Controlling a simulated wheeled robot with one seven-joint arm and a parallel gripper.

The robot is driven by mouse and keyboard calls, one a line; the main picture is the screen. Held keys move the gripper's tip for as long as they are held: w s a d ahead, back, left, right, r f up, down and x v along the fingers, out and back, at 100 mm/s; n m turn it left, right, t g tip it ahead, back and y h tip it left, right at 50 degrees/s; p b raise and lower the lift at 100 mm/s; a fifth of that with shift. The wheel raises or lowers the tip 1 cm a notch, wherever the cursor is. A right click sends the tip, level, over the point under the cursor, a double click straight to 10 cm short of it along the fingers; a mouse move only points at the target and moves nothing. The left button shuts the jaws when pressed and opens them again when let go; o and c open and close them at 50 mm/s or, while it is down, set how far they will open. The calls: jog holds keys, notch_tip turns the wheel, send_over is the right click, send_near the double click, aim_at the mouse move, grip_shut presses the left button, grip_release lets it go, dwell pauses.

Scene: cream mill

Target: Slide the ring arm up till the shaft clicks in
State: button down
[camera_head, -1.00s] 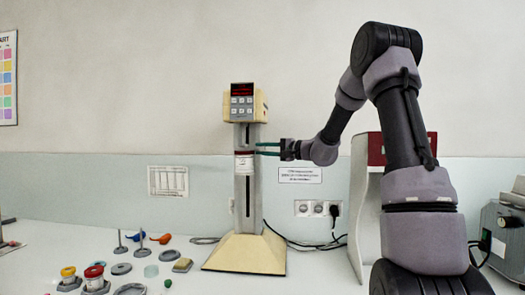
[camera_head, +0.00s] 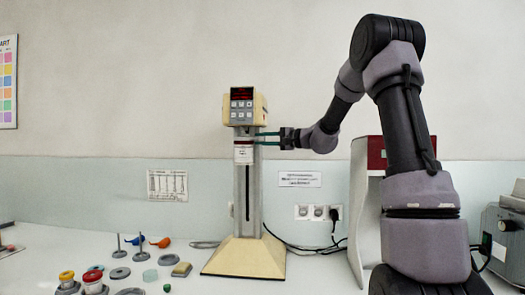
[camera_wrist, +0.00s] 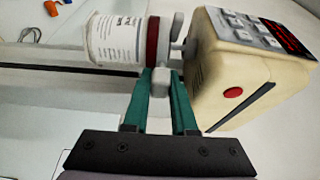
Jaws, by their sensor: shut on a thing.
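The cream mixer (camera_head: 245,256) stands upright on the bench, with its cream head (camera_head: 261,108) at the top of a grey column. A white-labelled jar with a red band (camera_head: 243,152) hangs in front of the column, just below the head. In the wrist view the jar (camera_wrist: 112,40) lies sideways in the picture, and a short grey shaft (camera_wrist: 178,45) shows between its lid and the head (camera_wrist: 250,80). My gripper (camera_head: 259,138) has its green fingers shut on a grey knob of the ring arm (camera_wrist: 160,82). Whether the shaft is seated is not clear.
Small parts, including red- and yellow-topped pots (camera_head: 93,279), discs and stands, lie on the bench at the left. A cable (camera_head: 310,246) runs behind the mixer to a wall socket. A white and red cabinet (camera_head: 366,200) stands at the right behind my arm.

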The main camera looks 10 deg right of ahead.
jog(key=shift+a+r, duration=0.25)
jog(key=shift+r, duration=0.6)
jog(key=c, duration=0.7)
grip_release()
jog(key=shift+f, duration=0.1)
